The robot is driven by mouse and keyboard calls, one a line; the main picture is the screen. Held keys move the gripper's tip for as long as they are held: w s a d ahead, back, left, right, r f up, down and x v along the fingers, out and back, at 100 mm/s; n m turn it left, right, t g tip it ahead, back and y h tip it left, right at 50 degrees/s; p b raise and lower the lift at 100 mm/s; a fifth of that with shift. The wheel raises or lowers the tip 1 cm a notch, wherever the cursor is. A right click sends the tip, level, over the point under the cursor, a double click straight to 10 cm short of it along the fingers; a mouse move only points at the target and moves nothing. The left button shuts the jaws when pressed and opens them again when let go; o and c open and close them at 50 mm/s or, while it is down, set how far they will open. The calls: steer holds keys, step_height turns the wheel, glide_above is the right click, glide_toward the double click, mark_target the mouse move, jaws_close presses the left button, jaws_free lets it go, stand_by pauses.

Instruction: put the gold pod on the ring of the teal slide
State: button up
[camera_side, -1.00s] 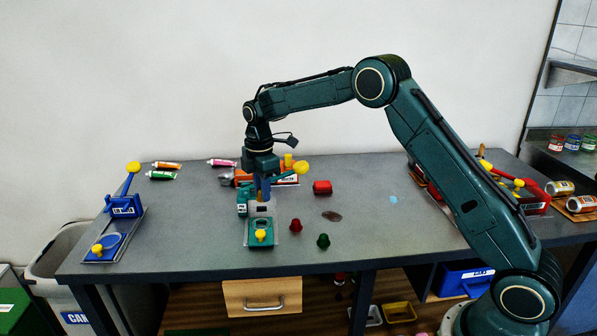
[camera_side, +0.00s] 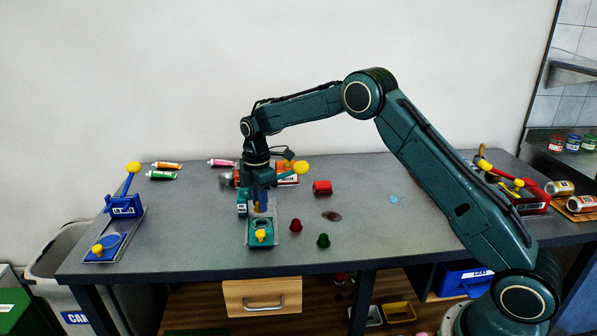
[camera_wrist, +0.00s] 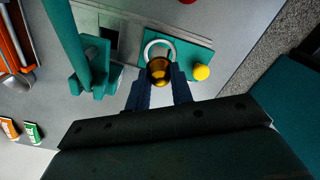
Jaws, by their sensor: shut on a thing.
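The gold pod (camera_wrist: 159,71) is held between the fingertips of my gripper (camera_wrist: 160,84), which is shut on it. In the wrist view the pod overlaps the near edge of the pale ring (camera_wrist: 169,43) on the teal slide (camera_wrist: 196,51); I cannot tell whether it touches. A yellow knob (camera_wrist: 201,72) stands on the slide beside the ring. In the side view my gripper (camera_side: 261,207) is just behind the ring, over the teal station, and the slide (camera_side: 256,242) sticks out toward the front. The pod is mostly hidden there by the fingers.
A teal lever with a yellow ball (camera_side: 302,168) rises beside my gripper. A blue station (camera_side: 124,207) stands at the left. The table between is clear.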

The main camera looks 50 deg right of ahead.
steer(key=shift+f, duration=2.2)
steer(key=o, duration=0.8)
steer(key=shift+r, duration=0.15)
steer(key=shift+r, duration=3.3)
steer(key=shift+r, duration=0.2)
